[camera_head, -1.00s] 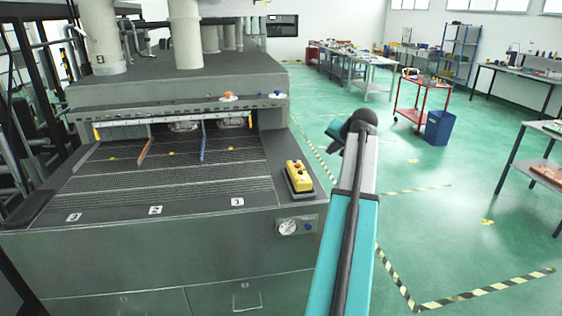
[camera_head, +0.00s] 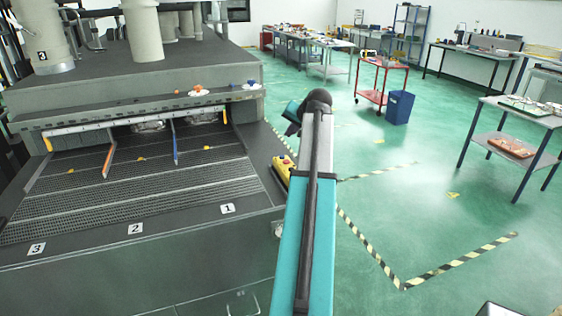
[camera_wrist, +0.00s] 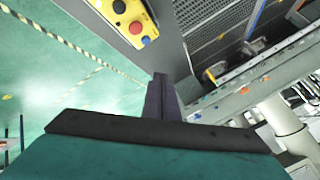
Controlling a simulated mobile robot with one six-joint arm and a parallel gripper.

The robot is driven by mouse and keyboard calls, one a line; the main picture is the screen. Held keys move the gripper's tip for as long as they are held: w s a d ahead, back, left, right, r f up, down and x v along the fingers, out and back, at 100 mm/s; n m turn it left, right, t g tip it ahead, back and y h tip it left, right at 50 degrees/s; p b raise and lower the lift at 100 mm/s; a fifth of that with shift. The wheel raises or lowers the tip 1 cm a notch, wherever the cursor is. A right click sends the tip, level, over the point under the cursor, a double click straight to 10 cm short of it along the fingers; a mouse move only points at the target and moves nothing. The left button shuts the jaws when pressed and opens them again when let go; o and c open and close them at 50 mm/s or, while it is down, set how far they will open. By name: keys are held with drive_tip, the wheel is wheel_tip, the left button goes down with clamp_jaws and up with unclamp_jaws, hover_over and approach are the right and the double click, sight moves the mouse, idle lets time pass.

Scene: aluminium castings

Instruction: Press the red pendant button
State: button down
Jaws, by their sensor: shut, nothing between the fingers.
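The yellow pendant (camera_wrist: 122,14) lies on the dark right-hand ledge of the machine. In the wrist view it is at the top, left of centre, cut by the upper edge. Its red button (camera_wrist: 136,27) faces the camera, with a blue button (camera_wrist: 146,40) and a black button (camera_wrist: 119,6) beside it. In the head view the pendant (camera_head: 281,164) is partly hidden behind my arm. My gripper (camera_wrist: 161,78) is shut and empty, below the red button in the wrist picture and apart from it. The head view does not show the fingers clearly.
The machine (camera_head: 130,255) has a grated bed with numbered plates and dividers on the left. Green floor with striped tape (camera_head: 460,262) is open to the right. A red cart (camera_head: 382,68), blue bin (camera_head: 399,107) and workbench (camera_head: 520,110) stand further off.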

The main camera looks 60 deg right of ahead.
sight(288, 163)
drive_tip(key=shift+w+a+f, duration=0.1)
drive_tip(key=shift+w+a, duration=0.05)
drive_tip(key=shift+w, duration=0.15)
drive_tip(key=shift+f+b, duration=2.25)
drive_tip(key=shift+f, duration=2.05)
drive_tip(key=shift+f+b, duration=0.45)
drive_tip(key=shift+f, duration=0.45)
drive_tip(key=shift+r, duration=0.15)
drive_tip(key=shift+r+p, duration=0.45)
drive_tip(key=shift+r, duration=0.3)
drive_tip(key=shift+r+p, duration=1.3)
drive_tip(key=shift+r, duration=1.2)
